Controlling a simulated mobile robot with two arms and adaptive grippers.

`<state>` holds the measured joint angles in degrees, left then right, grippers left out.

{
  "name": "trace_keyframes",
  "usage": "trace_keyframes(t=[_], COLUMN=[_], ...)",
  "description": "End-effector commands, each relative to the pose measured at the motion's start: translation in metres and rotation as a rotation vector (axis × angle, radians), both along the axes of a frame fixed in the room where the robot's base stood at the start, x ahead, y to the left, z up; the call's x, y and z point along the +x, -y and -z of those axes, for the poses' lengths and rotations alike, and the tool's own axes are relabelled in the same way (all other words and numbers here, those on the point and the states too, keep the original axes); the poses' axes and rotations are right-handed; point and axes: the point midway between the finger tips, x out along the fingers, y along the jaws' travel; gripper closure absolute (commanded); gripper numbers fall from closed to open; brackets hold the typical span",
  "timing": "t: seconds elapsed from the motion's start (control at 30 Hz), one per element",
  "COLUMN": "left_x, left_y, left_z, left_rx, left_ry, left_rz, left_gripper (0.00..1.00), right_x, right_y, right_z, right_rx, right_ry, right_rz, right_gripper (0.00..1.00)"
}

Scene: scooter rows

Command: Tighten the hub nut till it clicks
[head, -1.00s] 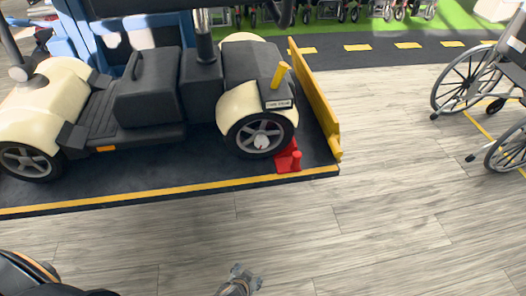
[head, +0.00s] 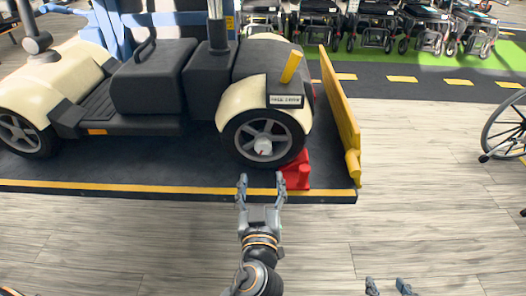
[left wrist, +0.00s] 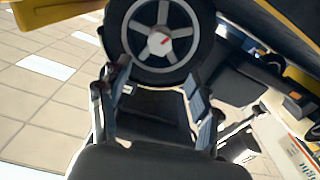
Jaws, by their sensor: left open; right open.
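The hub nut (head: 263,147) is a pale knob with a red mark at the centre of the scooter's right-hand wheel (head: 243,133). It also shows in the left wrist view (left wrist: 159,42), unobstructed. My left gripper (head: 261,181) is open and empty, its fingers pointing at the wheel. In the head view its tips appear just below the nut. In the left wrist view the fingers (left wrist: 157,78) are spread below the nut, apart from it. My right gripper (head: 388,284) is open and empty at the bottom edge, over the floor.
The cream and black scooter (head: 160,85) stands on a dark platform with a yellow edge stripe (head: 120,188). A red chock (head: 298,172) sits beside the wheel, and a yellow ramp panel (head: 341,115) stands to the right. A wheelchair (head: 510,130) is at far right.

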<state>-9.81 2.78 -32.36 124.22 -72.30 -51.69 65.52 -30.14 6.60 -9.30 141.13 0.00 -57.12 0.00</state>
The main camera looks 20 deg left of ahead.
Motion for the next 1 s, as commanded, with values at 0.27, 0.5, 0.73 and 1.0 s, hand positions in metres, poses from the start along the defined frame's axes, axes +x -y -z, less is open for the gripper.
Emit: trace_keyframes(t=[0.27, 0.5, 0.73, 1.0], left_x=[0.060, 0.096, 0.107, 0.107], left_y=[-0.018, -0.027, -0.030, -0.031], left_z=[-0.001, 0.000, 0.001, 0.001], left_rx=[0.007, 0.005, 0.002, 0.002], left_ry=[0.002, 0.000, -0.003, -0.003], left_rz=[-0.002, 0.001, 0.001, 0.001], left_gripper=[0.37, 0.37, 0.37, 0.45], right_x=[-0.006, -0.003, -0.001, -0.001], right_y=[0.003, 0.002, 0.001, 0.001], right_z=[0.006, 0.004, 0.002, 0.001], right_rx=[-0.011, -0.006, -0.003, -0.003], right_ry=[-0.044, -0.022, -0.011, -0.007], right_rz=[0.003, 0.002, 0.002, 0.002], right_gripper=[0.48, 0.48, 0.48, 0.48])
